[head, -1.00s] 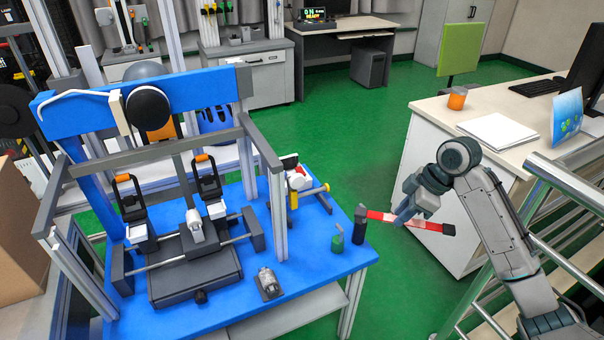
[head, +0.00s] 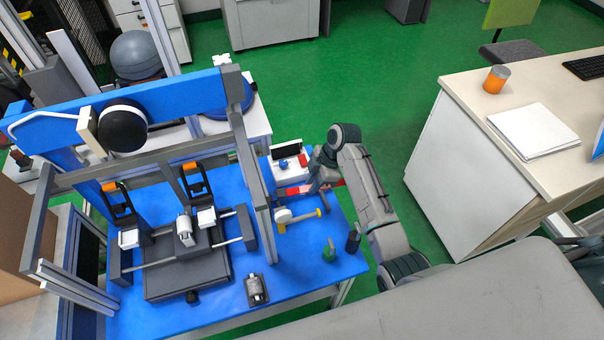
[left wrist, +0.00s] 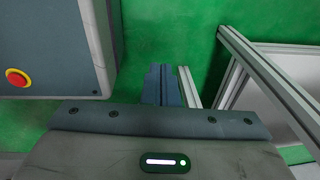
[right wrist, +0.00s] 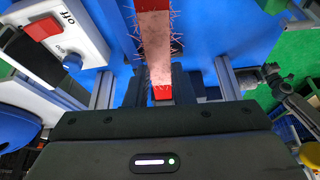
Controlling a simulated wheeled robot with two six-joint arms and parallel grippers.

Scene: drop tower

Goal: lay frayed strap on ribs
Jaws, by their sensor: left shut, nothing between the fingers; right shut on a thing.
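The frayed strap (right wrist: 157,52) is red at its ends, with a pale middle and loose threads along both edges. My right gripper (right wrist: 160,90) is shut on it near one red end. In the head view the right gripper (head: 322,180) holds the strap (head: 293,190) at the far right edge of the blue table, beside the switch box (head: 290,160). The gripper hides part of the strap there. I cannot make out the ribs. My left gripper (left wrist: 163,85) is shut and empty over the green floor, outside the head view.
A white desk (head: 460,170) stands right. Green floor lies between.

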